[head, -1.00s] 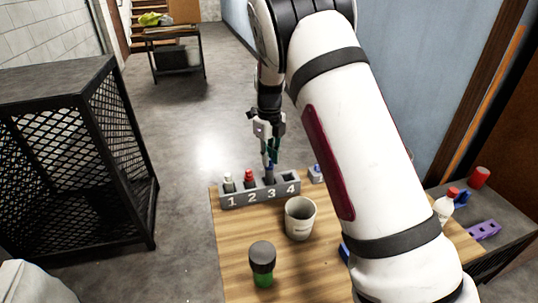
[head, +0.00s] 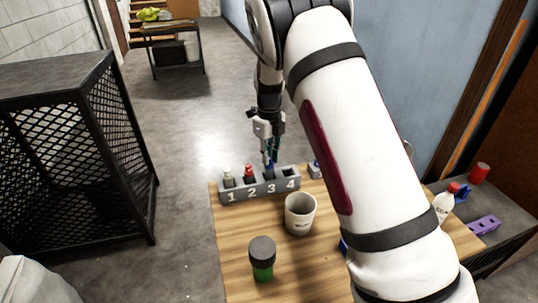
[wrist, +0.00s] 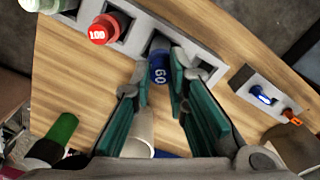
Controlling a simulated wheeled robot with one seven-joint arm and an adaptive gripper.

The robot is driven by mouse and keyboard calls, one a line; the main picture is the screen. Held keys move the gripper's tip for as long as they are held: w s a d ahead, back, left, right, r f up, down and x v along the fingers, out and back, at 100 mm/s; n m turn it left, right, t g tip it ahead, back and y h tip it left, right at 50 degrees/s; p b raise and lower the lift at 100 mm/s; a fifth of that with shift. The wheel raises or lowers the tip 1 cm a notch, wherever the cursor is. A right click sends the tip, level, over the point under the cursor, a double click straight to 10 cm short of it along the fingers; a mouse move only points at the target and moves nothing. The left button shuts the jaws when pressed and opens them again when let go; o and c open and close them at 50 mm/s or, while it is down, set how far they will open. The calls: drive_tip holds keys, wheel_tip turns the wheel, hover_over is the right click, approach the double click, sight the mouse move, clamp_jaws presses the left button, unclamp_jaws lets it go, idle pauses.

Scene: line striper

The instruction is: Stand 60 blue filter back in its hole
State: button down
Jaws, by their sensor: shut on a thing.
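The blue filter (wrist: 160,66), marked 60, is between the two teal fingers of my gripper (wrist: 160,75) in the wrist view. My gripper (head: 269,157) is shut on it above the grey rack (head: 228,197) in the head view. The blue filter's top (head: 269,168) shows at the hole marked 3, and its lower part appears to be inside that hole. How deep it sits is hidden. The hole marked 4 (head: 290,172) looks empty. A red filter (head: 249,171), marked 100, stands at 2 and a pale green one (head: 228,179) at 1.
A pale cup (head: 299,214) and a black-and-green jar (head: 262,258) stand on the wooden table (head: 235,240) in front of the rack. A small grey block (head: 314,171) with blue and orange pieces is right of the rack. A black mesh cage (head: 60,170) stands left.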

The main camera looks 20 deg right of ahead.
drive_tip(key=shift+f, duration=0.6)
drive_tip(key=c, duration=1.5)
unclamp_jaws()
drive_tip(key=shift+o, duration=0.7)
drive_tip(key=shift+o, duration=1)
drive_tip(key=shift+r, duration=0.1)
drive_tip(key=shift+r+p, duration=0.3)
drive_tip(key=shift+r, duration=3.05)
